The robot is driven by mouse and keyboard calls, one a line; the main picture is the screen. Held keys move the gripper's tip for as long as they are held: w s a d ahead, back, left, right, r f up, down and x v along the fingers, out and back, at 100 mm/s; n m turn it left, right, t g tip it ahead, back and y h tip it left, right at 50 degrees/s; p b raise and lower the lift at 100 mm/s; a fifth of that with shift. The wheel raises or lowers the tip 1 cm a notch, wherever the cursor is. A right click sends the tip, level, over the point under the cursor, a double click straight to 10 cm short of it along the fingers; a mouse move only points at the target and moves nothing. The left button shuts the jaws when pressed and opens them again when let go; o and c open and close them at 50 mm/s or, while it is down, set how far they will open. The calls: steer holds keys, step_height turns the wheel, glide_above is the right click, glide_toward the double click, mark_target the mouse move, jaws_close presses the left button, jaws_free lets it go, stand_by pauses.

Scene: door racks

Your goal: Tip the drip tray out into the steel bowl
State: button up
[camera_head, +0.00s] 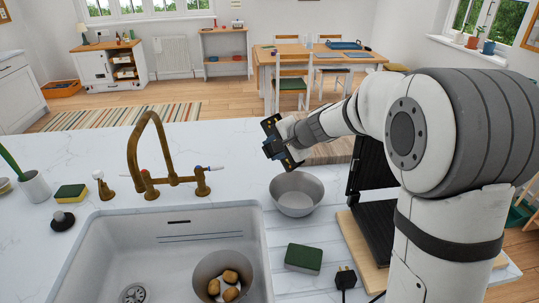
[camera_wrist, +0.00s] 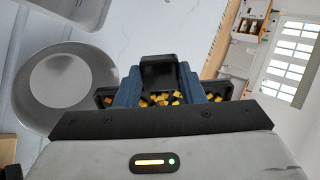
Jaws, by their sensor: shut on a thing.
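My gripper (camera_head: 284,141) is shut on the black drip tray (camera_head: 270,133), above the counter just behind and slightly left of the steel bowl (camera_head: 297,194). In the wrist view, my gripper's blue fingers (camera_wrist: 158,82) grip the black tray (camera_wrist: 221,88) near its middle. Several yellow-brown crumbs (camera_wrist: 166,99) are in the tray. The bowl (camera_wrist: 68,90) is left of the tray in the wrist view and looks empty.
A black hinged appliance (camera_head: 378,225) stands open on a wooden board right of the bowl, beside my arm. A green sponge (camera_head: 303,258) and a plug (camera_head: 346,278) lie in front. The sink (camera_head: 110,250), left, holds another bowl with potatoes (camera_head: 229,277). A brass tap (camera_head: 150,150) rises behind it.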

steer(key=shift+s+d+f+t+y+b, duration=0.1)
steer(key=shift+s+d+t+y+b, duration=0.3)
steer(key=shift+b, duration=2.1)
steer(key=shift+s+d+f+t+y+b, duration=0.15)
steer(key=shift+t+y+b, duration=0.35)
steer(key=shift+b, duration=2)
steer(key=s+d+t+y+b, duration=0.1)
steer(key=d+y+b, duration=0.1)
steer(key=b, duration=1.2)
steer(key=shift+s+f+t, duration=0.1)
steer(key=shift+s+t, duration=0.05)
steer(key=shift+t, duration=0.25)
steer(key=shift+s+r+y+b, duration=0.1)
steer(key=shift+r+y+b, duration=0.1)
steer(key=shift+y+b, duration=0.4)
